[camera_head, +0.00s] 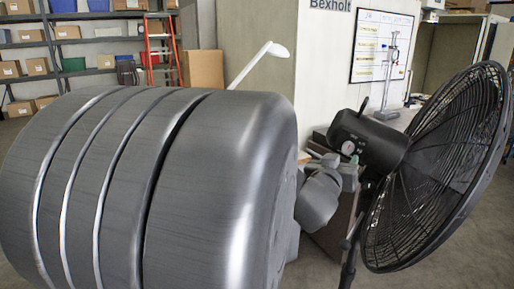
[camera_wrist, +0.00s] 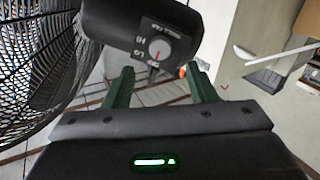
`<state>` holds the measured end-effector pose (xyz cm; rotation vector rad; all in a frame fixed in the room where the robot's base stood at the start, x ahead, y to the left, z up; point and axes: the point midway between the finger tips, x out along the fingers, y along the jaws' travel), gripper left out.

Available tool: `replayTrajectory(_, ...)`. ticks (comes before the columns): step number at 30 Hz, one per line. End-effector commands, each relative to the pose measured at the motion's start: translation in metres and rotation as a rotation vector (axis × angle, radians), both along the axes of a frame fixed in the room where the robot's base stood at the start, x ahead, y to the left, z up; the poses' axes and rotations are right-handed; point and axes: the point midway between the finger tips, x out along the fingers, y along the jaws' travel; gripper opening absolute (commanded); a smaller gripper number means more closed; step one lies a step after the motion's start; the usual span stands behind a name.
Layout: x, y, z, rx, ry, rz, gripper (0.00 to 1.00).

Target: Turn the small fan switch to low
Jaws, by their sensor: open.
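The black fan's motor housing (camera_head: 372,143) stands right of centre in the head view, its round cage (camera_head: 440,180) facing right. A round pale switch knob (camera_wrist: 159,50) sits on the housing's end in the wrist view, with HI, LO and what looks like OFF around its left and lower side. A small red mark shows low on the knob, near the OFF lettering. The knob also shows in the head view (camera_head: 348,147). My gripper (camera_wrist: 161,76) is open and empty, its green fingers spread below the knob, one to each side. I cannot tell whether they touch the housing.
A whiteboard (camera_head: 381,45) hangs on the pale wall behind. Shelves with boxes (camera_head: 68,32) and an orange ladder (camera_head: 160,50) stand at the back left. The fan cage (camera_wrist: 40,65) is close on the left in the wrist view.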

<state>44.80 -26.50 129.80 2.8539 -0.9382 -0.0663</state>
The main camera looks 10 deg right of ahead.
Motion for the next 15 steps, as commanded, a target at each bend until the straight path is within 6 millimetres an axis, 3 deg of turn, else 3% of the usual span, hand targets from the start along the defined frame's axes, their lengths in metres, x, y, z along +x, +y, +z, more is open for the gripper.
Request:
replayTrajectory(6, 0.028, -0.021, 0.0, 0.0, 0.002, 0.0, 0.51)
replayTrajectory(15, 0.05, -0.037, 0.0, 0.001, 0.001, 0.001, 0.51)
